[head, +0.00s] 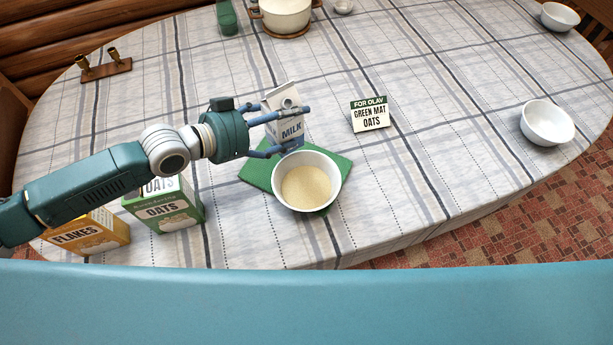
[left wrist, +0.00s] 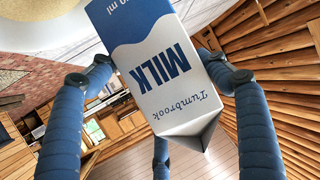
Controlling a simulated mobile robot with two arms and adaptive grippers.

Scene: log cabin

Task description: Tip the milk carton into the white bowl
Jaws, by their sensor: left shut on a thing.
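The milk carton (head: 291,133) is white and blue, with MILK on its side. My left gripper (head: 296,130) is shut around it in the head view, just behind and left of the white bowl. The carton looks near upright with a slight tilt, its gabled top uppermost. In the left wrist view the carton (left wrist: 155,62) fills the middle between my fingers, its lettering upside down. The white bowl (head: 334,172) holds pale oats and stands on a green mat (head: 257,174). No milk stream shows. My right gripper is not in view.
A green oats box (head: 168,211) and a yellow flakes box (head: 92,236) stand below my left arm. A small sign (head: 370,115) stands right of the carton. A cream pot (head: 285,14) is at the back. Another white bowl (head: 547,124) is far right, with clear cloth between.

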